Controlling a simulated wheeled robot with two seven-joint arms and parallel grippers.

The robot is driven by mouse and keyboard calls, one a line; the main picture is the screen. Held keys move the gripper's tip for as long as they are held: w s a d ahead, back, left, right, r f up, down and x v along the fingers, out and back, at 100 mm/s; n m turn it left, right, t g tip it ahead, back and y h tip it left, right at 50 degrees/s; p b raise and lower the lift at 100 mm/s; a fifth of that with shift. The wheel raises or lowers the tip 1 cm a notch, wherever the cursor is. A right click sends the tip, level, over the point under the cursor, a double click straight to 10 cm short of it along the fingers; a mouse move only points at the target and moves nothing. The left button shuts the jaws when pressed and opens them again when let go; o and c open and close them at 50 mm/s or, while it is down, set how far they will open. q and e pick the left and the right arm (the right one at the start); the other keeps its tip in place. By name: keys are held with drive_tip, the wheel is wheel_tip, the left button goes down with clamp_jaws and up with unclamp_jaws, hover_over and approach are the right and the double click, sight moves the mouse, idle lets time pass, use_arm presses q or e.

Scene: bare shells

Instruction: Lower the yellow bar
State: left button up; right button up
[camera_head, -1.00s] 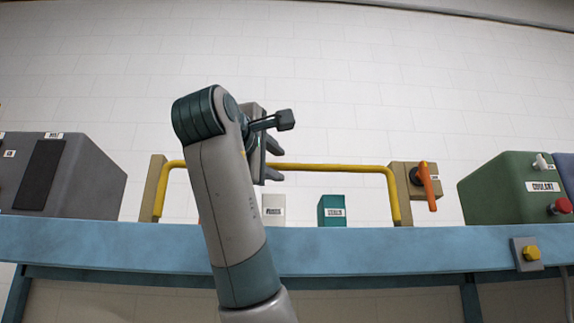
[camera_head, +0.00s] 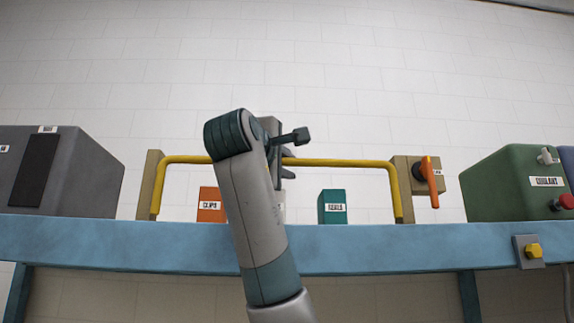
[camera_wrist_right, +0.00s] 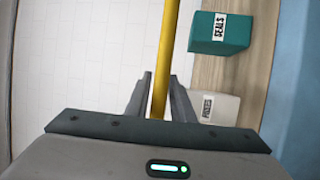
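The yellow bar (camera_head: 340,163) runs level between tan posts at the back of a blue bench, bent down at both ends. It is raised above the bench top. My right gripper (camera_head: 287,163) is at the bar's middle, with one finger above it and one below. In the right wrist view the yellow bar (camera_wrist_right: 167,50) passes between the two fingers of the right gripper (camera_wrist_right: 160,82). The fingers stand around the bar with a narrow gap showing, so the gripper looks open. My right arm hides part of the bar. My left gripper is not in view.
Behind the bar stand an orange CLIPS box (camera_head: 210,206), a teal SEALS box (camera_head: 332,208) and a white FUSES box (camera_wrist_right: 215,108). An orange handle (camera_head: 430,177) is at the right post. A grey cabinet (camera_head: 85,180) and green COOLANT box (camera_head: 500,187) flank the bar.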

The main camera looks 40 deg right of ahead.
clamp_jaws()
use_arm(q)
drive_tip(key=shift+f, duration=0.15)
use_arm(e)
drive_tip(key=shift+f, duration=0.1)
